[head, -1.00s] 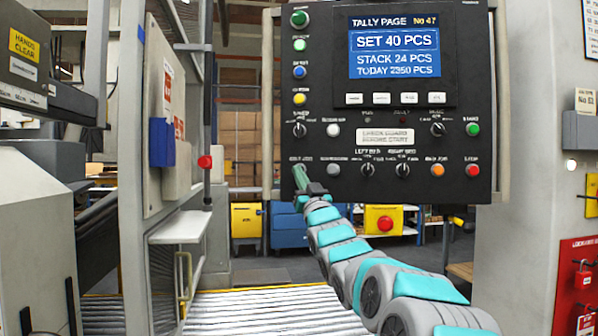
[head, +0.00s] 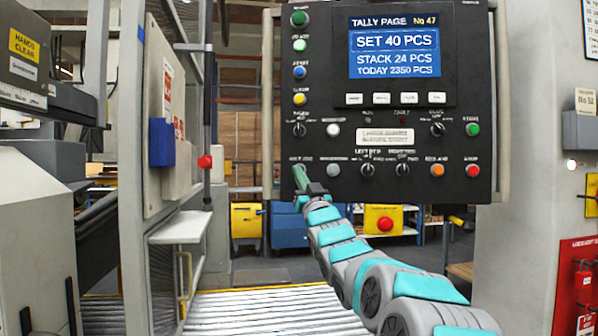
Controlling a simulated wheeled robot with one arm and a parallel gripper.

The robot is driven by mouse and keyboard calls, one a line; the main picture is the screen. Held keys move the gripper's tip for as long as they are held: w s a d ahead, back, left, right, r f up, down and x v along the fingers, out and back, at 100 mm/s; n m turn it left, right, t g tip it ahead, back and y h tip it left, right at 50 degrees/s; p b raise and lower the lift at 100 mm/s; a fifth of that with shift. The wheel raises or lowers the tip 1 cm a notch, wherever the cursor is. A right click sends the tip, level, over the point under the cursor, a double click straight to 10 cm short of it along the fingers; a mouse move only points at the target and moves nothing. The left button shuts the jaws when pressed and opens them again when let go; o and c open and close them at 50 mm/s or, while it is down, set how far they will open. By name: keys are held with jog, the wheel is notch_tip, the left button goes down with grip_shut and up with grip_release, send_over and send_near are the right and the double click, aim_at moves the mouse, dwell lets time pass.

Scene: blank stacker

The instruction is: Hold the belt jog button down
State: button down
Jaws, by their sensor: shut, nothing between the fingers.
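The black control panel (head: 385,105) hangs in the middle of the head view, with a blue screen (head: 395,47) reading SET 40 PCS, STACK 24 PCS, TODAY 2350 PCS. My gripper (head: 299,170) is shut and empty, its tip at the panel's lower left, just under a small blurred label that seems to read BELT JOG. The button at that spot is hidden behind the gripper. I cannot tell whether the tip touches or presses it. A grey button (head: 333,170) is to the right of the gripper.
Knobs (head: 367,170) and an orange button (head: 437,170) share the bottom row with a red stop button (head: 472,170). A selector knob (head: 299,129) is just above my gripper. A roller conveyor (head: 270,310) lies below. A grey post with a ledge (head: 180,228) stands left.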

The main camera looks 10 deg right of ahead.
jog(key=shift+s+a+b, duration=0.25)
jog(key=shift+s+b, duration=0.3)
jog(key=shift+s, duration=0.25)
jog(key=shift+s, duration=0.1)
jog(key=s+b, duration=0.1)
jog(key=s+a+b, duration=0.1)
jog(key=s, duration=0.1)
jog(key=s+b, duration=0.1)
jog(key=shift+s+a, duration=0.2)
jog(key=shift+a, duration=0.2)
dwell(0.4)
